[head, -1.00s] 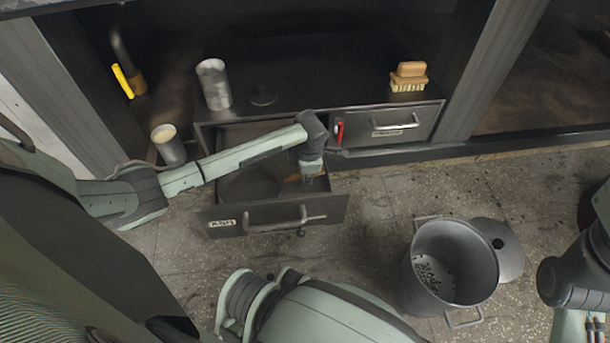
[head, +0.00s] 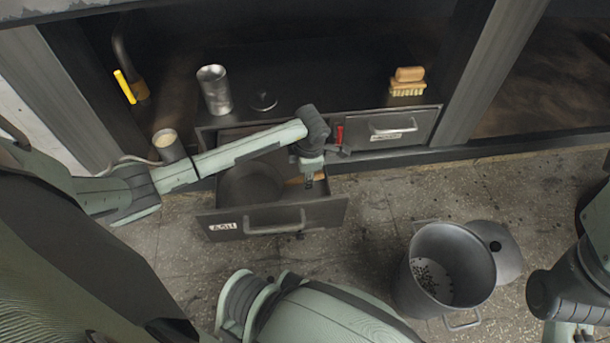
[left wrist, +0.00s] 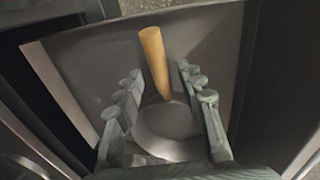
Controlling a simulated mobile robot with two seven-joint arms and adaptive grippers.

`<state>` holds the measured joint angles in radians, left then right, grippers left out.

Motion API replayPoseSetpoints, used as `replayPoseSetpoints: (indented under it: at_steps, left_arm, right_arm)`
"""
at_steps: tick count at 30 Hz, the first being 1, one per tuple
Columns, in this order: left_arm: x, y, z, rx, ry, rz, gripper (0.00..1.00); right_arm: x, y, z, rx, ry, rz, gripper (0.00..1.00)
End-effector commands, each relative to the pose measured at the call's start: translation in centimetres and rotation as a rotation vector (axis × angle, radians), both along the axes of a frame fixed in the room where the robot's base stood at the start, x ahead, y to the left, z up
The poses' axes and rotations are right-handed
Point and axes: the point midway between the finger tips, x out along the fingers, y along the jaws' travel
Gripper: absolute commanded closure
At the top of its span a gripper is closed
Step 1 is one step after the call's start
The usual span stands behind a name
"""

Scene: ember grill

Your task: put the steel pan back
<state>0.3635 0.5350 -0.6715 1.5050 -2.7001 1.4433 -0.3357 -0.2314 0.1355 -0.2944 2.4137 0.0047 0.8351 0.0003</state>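A round grey steel pan (head: 250,184) with a wooden handle lies in the open drawer (head: 325,212) labelled ASH. In the left wrist view its handle (left wrist: 152,55) points up and away, and its round bowl (left wrist: 175,122) shows between the fingers. My left gripper (head: 312,182) is over the right part of the drawer, pointing down, and hides part of the handle. In the left wrist view my left gripper (left wrist: 159,75) is open, with its fingers on either side of the pan and handle. My right gripper (head: 570,332) is cut off at the lower right edge.
A metal cylinder (head: 215,92), a small round lid (head: 263,101) and a wooden brush (head: 407,84) stand on the shelf above. A shut drawer (head: 420,126) is to the right. A large pot (head: 408,285) with dark pieces inside stands on the floor, its lid (head: 505,262) beside it.

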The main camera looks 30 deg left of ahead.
Motion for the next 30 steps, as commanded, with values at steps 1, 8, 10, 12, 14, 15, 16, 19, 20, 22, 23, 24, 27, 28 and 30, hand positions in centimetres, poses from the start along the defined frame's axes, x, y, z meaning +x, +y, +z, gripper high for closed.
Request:
replayPoseSetpoints:
  at_steps: [1,8,10,12,14,15,16,19,20,22,23,24,27,28,30]
  left_arm:
    - [-0.1,-0.1,1.7,0.002,-0.003,-0.002,0.62]
    - [-0.8,-0.8,6.1,0.000,-0.003,-0.001,0.62]
    - [-0.9,-0.9,7.0,0.002,-0.001,-0.002,0.62]
    - [-1.1,-1.0,7.7,0.001,-0.001,-0.001,0.62]
    - [-1.2,-1.1,8.1,0.000,-0.001,0.000,0.62]
    - [-1.2,-1.2,8.3,-0.001,-0.001,0.000,0.62]
    - [-1.2,-1.2,8.3,0.000,0.000,0.000,0.62]
    - [-1.3,-1.2,8.4,0.000,0.000,0.000,0.62]
    - [-1.3,-1.2,8.4,0.001,0.001,0.000,0.62]
    - [-1.2,-1.2,8.4,0.000,0.000,0.000,0.62]
    - [-1.2,-1.2,8.4,0.000,0.000,0.000,0.62]
    - [-1.2,-1.2,8.4,0.000,0.000,0.000,0.62]
    - [-1.2,-1.2,8.5,0.000,0.000,0.000,0.62]
    - [-1.2,-1.2,8.6,0.000,0.000,0.000,0.62]
    - [-1.2,-1.2,9.0,-0.001,0.000,0.000,0.62]
  right_arm:
    - [0.1,0.0,-0.1,0.013,0.028,0.000,1.00]
    - [-0.2,-0.4,-0.2,0.040,0.059,-0.004,1.00]
    - [-0.1,-0.4,-0.3,0.040,0.072,-0.004,1.00]
    - [-0.1,-0.3,-0.3,0.040,0.081,-0.004,1.00]
    - [0.0,-0.3,-0.4,0.041,0.087,-0.005,1.00]
    - [0.0,-0.3,-0.4,0.041,0.089,-0.005,1.00]
    - [0.0,-0.3,-0.4,0.041,0.091,-0.005,1.00]
    - [0.0,-0.3,-0.5,0.041,0.094,-0.005,1.00]
    - [0.0,-0.3,-0.5,0.041,0.094,-0.005,1.00]
    - [0.0,-0.3,-0.5,0.041,0.094,-0.005,1.00]
    - [0.0,-0.3,-0.5,0.041,0.094,-0.005,1.00]
    - [0.0,-0.3,-0.5,0.041,0.094,-0.005,1.00]
    - [0.2,-0.3,-0.4,0.037,0.102,-0.007,1.00]
    - [0.4,-0.3,-0.3,0.034,0.111,-0.008,1.00]
    - [1.3,0.0,-0.2,0.017,0.156,-0.012,1.00]
